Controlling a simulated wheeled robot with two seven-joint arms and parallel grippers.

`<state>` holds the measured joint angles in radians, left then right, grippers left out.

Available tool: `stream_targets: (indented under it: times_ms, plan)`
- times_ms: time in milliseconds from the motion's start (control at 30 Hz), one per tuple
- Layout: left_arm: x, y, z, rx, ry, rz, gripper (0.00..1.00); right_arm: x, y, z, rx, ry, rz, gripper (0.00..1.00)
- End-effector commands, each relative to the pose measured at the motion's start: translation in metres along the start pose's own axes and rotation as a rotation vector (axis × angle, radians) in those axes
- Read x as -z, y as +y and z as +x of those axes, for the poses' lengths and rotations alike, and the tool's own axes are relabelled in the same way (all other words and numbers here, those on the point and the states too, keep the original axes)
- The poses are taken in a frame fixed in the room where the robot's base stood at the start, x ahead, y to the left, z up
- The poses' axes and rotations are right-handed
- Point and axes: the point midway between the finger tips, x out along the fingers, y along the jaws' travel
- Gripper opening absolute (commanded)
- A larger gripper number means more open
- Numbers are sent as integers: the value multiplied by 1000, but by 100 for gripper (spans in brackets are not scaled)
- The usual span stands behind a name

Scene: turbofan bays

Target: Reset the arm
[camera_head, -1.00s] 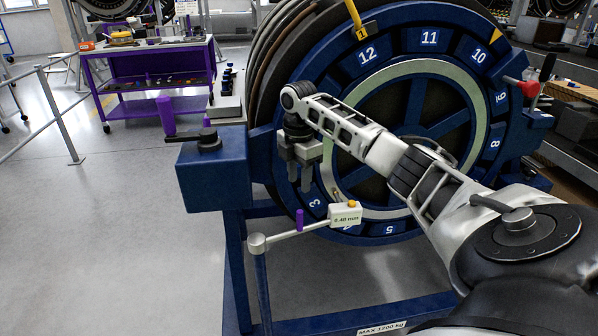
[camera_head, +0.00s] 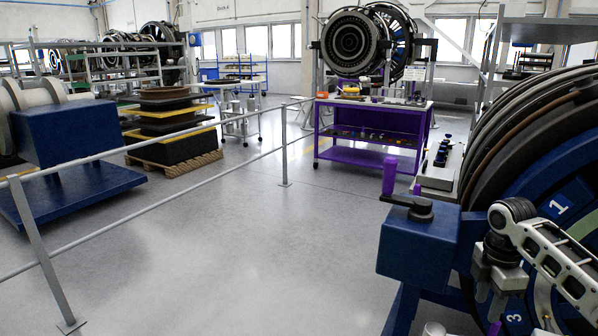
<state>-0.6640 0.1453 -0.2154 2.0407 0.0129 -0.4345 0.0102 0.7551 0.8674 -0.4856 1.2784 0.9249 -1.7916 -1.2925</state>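My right arm comes in at the lower right edge. Its gripper (camera_head: 497,290) hangs pointing down in front of the blue numbered wheel (camera_head: 570,190), to the right of the blue block with a black clamp handle (camera_head: 416,250). The fingers are small and dark against the wheel, and I cannot tell their gap. I see nothing held in them. The wheel is cut off by the right edge, with the numbers 1 and 3 showing. My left gripper is not in view.
A purple workbench (camera_head: 372,155) stands behind, with small parts on it. A grey rail (camera_head: 150,152) crosses the left side. A pallet with stacked mats (camera_head: 172,150) and a blue stand (camera_head: 68,135) lie beyond it. The floor in the middle is clear.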

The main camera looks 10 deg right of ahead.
Motion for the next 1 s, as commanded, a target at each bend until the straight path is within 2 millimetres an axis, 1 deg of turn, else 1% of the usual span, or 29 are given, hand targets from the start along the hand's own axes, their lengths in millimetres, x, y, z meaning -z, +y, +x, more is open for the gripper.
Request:
stream_targets:
  times_ms: [33,67,100,167,200,267,300,400,500,633,800,867,1000]
  plan:
    - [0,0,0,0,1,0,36,30,-14,28,8,-9,-7,38]
    - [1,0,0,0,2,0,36,46,-22,42,3,-14,0,38]
    - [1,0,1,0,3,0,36,68,-36,60,-6,-16,17,38]
    - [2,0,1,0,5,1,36,100,-59,84,-26,-6,56,38]
    - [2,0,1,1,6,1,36,121,-78,97,-40,8,91,38]
    - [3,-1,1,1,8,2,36,150,-108,113,-63,43,162,38]
    - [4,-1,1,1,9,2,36,166,-129,120,-75,70,220,38]
    - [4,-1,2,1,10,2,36,195,-174,126,-106,142,391,38]
    - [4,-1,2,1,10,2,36,208,-207,123,-127,196,555,38]
    - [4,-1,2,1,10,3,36,212,-236,114,-143,244,738,38]
    - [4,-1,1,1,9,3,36,206,-266,100,-161,283,955,38]
    - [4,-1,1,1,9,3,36,203,-274,94,-169,293,1027,38]
    - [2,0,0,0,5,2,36,190,-294,81,-189,304,1200,38]
